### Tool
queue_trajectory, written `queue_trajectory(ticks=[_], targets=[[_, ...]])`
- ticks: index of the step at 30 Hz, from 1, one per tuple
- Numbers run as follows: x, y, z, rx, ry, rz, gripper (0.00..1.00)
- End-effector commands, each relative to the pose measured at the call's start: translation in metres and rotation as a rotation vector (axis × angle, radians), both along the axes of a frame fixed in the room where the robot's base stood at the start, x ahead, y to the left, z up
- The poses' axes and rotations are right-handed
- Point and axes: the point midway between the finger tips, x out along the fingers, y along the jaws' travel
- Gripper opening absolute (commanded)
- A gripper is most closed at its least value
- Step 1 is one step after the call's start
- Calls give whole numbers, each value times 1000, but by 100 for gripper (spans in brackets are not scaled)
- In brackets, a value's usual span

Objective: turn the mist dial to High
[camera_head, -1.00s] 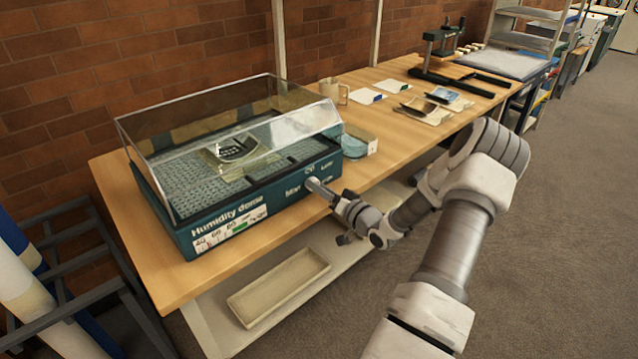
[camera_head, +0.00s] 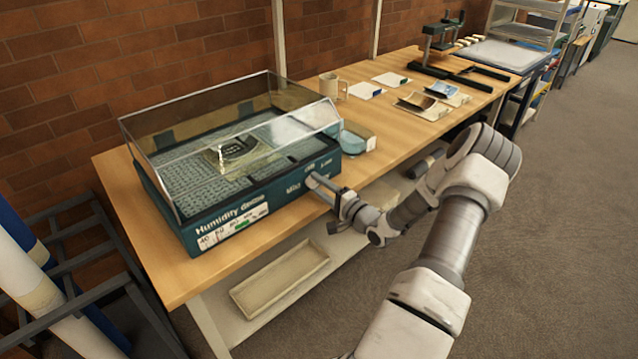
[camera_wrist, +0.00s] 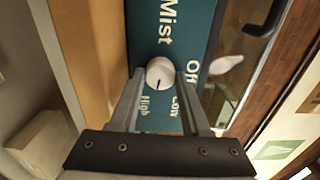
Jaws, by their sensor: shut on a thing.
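The mist dial (camera_wrist: 160,73) is a small white round knob on the dark teal front panel of the humidity dome (camera_head: 272,187). In the wrist view, "Mist" is printed above it, "Off" to its right, "Low" at lower right and "High" at lower left. The dark pointer line on the knob points down, between "Low" and "High", leaning slightly toward "High". My gripper (camera_wrist: 160,76) is shut on the dial, one finger on each side.
The dome's clear cover (camera_head: 235,135) is above the panel, on the wooden bench (camera_head: 185,280). A shallow tray (camera_head: 280,283) is on the lower shelf. Open floor lies to the right.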

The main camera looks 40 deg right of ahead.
Motion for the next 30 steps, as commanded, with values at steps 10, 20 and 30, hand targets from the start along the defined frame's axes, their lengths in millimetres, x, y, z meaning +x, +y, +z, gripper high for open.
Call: queue_trajectory(ticks=[10, 20, 30], targets=[[-1, 0, -1, 235, 20, -1, 0], [-1, 0, -2, 329, 28, -1, 0], [-1, 0, -2, 339, 29, -1, 0]])
